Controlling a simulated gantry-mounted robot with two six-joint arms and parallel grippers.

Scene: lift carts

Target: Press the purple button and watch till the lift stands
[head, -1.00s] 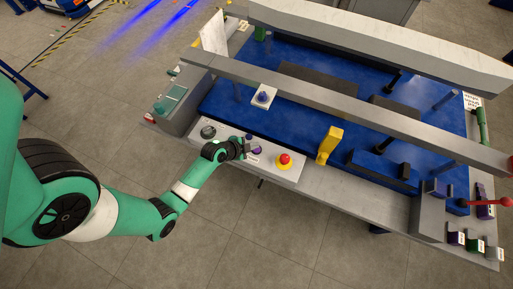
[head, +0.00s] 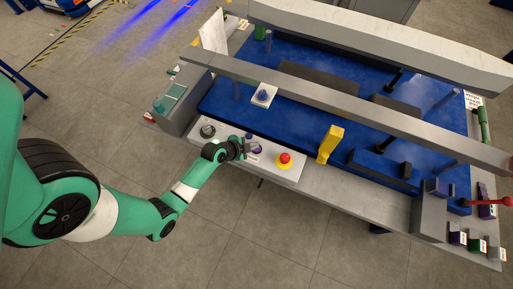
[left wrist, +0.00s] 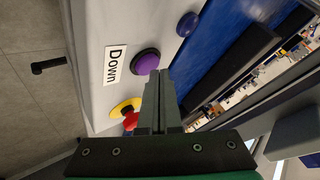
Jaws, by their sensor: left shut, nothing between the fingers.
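The purple button (left wrist: 145,62) is a round cap in a dark ring, beside a label reading "Down" on the light control panel. In the head view the purple button (head: 257,149) is just right of my left gripper (head: 245,149). In the left wrist view my left gripper (left wrist: 161,74) is shut and empty, its fingertips close beside the button's edge. I cannot tell whether they touch it. The lift (head: 290,118) has a blue deck behind the panel. My right gripper is not in view.
A second bluish button (left wrist: 187,24) sits farther along the panel. A red stop button on yellow (head: 285,159) is right of my gripper. A yellow handle (head: 330,144) and a long grey beam (head: 300,92) stand near the deck. A dark knob (head: 208,131) is to the left.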

